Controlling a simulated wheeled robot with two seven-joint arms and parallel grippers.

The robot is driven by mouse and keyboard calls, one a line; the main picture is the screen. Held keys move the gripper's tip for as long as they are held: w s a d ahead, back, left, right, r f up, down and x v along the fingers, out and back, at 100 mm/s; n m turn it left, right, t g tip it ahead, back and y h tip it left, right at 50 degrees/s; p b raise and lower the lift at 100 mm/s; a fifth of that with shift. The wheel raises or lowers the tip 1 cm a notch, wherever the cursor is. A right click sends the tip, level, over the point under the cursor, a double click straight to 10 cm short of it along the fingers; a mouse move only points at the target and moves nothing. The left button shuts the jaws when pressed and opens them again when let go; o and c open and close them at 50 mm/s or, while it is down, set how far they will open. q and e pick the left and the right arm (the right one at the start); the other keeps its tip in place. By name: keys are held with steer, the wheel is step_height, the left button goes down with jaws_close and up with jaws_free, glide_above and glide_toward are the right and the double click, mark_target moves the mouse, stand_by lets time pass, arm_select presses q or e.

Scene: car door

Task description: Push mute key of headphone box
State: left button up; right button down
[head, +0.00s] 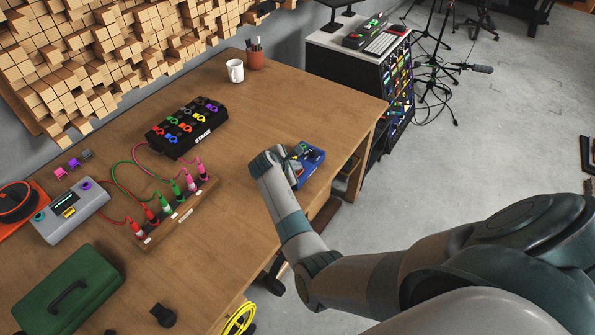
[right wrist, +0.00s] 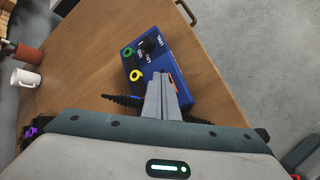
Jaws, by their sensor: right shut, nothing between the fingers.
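The headphone box is a small blue box (head: 312,158) near the right edge of the wooden table. My right gripper (head: 294,160) is at the box's left side in the head view. In the right wrist view its fingers (right wrist: 163,76) are shut, empty, and overlap the box's near part. I cannot tell whether they touch it. The mute key cannot be made out; the fingers hide part of the top. My left gripper is not in view.
A black pedal box (head: 187,128) with coloured knobs, a rack of cable plugs (head: 175,215), a grey device (head: 68,209) and a green case (head: 68,291) stand on the table (head: 300,92). A white mug (head: 235,71) and pen cup (head: 255,60) are at the back.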

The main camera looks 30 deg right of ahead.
steer(key=shift+f, duration=0.45)
stand_by(0.6)
steer(key=shift+r+p, duration=0.45)
steer(key=shift+p, duration=0.3)
step_height(320, 180, up, 4)
steer(key=p, duration=0.5)
steer(key=shift+r, duration=0.95)
